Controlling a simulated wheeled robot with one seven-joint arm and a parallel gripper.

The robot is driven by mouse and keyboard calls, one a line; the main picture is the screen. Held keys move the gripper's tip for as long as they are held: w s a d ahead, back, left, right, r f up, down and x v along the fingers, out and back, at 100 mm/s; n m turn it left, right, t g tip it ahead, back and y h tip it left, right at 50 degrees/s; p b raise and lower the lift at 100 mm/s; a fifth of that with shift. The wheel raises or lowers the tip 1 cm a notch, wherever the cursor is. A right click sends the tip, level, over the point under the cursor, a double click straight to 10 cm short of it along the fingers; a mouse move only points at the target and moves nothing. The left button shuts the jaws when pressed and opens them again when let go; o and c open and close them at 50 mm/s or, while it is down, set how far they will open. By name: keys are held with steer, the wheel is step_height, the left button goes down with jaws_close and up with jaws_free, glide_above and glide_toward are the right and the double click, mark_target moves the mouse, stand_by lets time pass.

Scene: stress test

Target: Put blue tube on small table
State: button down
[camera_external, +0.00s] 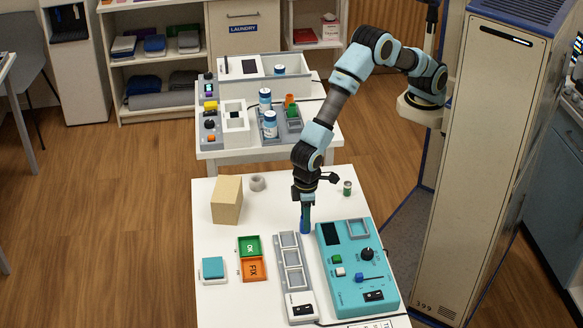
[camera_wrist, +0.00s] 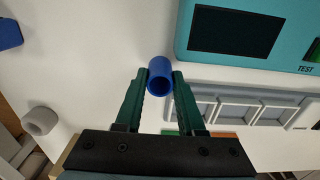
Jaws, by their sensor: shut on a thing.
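A short blue tube (camera_wrist: 160,76) with an open end is between the two dark green fingers of my gripper (camera_wrist: 162,84) in the wrist view. In the external view the tube (camera_external: 305,226) shows as a small blue piece below my gripper (camera_external: 306,212), which is shut on it. It is over the near white table (camera_external: 212,309), at the far end of the grey tray strip; whether it touches the top I cannot tell. A second white table (camera_external: 212,155) stands behind, bearing bottles and devices. Which table the task calls small is not marked.
The near table holds a cardboard box (camera_external: 227,200), a grey ring (camera_external: 258,183), a small can (camera_external: 347,188), a teal device (camera_external: 333,290), a grey tray strip (camera_external: 282,262), green and orange bins (camera_external: 252,279) and a teal button box (camera_external: 213,268). Shelves stand at the back.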

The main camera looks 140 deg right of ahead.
steer(key=shift+r, duration=0.1)
